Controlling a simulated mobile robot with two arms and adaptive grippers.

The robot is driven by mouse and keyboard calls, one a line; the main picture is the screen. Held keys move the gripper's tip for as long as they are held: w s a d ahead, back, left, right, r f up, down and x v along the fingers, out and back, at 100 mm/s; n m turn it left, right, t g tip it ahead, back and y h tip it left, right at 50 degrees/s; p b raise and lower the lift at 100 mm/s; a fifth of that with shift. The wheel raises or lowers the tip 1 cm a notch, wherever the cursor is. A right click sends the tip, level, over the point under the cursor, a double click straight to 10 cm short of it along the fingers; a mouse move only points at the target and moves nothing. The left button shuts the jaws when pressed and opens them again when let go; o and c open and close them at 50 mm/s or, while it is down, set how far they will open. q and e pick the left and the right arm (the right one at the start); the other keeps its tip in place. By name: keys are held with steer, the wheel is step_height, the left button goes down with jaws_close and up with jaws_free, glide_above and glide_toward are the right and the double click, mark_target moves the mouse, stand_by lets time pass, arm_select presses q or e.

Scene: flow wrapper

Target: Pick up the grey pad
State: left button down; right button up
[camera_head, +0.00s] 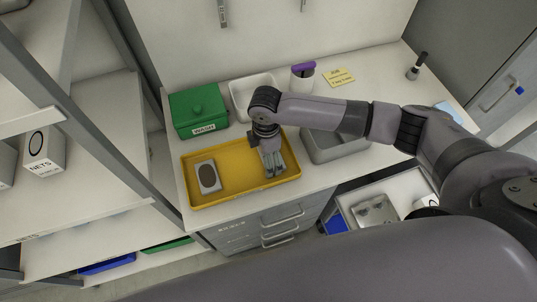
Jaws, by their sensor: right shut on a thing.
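My right gripper (271,164) reaches down over the right part of the yellow tray (235,194). Its fingers are shut on a grey thing that looks like the grey pad, mostly hidden between them. I cannot tell whether the pad touches the tray floor. A pale box with a dark oval (208,177) lies in the left part of the tray, apart from the gripper. My left gripper is not in view.
Behind the tray are a green lidded box (198,112), a white bin (243,96) and a white cup with a purple item (302,76). A grey bin (335,150) stands right of the tray, close under my right arm.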

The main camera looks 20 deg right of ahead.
step_height(320, 180, up, 20)
steer(key=b, duration=0.2)
steer(key=s+d+m, duration=0.7)
steer(key=s+m, duration=0.1)
steer(key=m, duration=1)
steer(key=shift+f+m, duration=0.3)
steer(key=shift+f, duration=0.05)
